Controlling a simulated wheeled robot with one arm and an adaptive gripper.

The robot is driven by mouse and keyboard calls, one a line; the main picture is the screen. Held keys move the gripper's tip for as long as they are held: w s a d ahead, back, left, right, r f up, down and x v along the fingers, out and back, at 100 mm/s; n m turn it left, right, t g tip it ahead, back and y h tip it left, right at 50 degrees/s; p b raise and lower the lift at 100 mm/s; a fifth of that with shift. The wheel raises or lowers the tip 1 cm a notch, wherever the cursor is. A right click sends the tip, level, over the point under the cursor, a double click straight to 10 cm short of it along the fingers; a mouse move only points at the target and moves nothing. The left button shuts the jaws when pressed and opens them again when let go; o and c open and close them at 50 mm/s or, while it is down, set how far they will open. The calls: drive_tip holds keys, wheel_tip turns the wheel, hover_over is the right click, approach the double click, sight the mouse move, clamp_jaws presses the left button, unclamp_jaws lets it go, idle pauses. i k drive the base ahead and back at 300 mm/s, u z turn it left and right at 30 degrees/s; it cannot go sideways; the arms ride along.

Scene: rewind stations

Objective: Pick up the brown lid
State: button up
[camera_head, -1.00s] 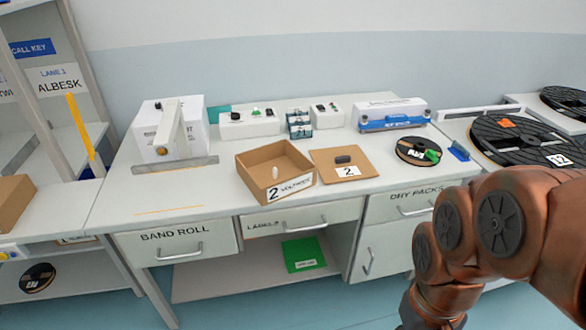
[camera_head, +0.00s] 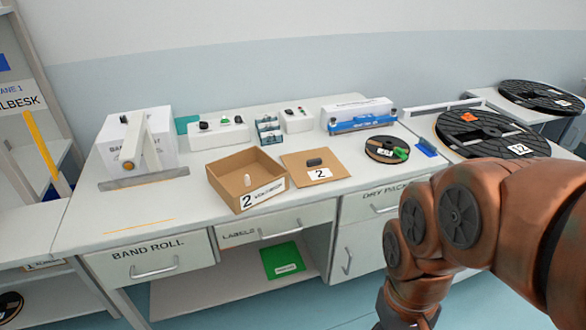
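The brown lid (camera_head: 297,176) lies flat on the white workbench, near its front edge. My copper-coloured arm fills the lower right, in front of the bench and away from the lid.
A black reel (camera_head: 372,148) with a green part lies right of the lid. Small devices (camera_head: 219,133) and a white-and-blue machine (camera_head: 358,117) stand behind. A white band machine (camera_head: 133,140) is at the left. Large black reels (camera_head: 470,133) lie at the right. Drawers (camera_head: 150,262) line the bench front.

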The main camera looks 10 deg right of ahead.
sight(306, 167)
drive_tip(key=z, duration=1.4)
drive_tip(key=i, duration=1.6)
drive_tip(key=u, duration=3.2)
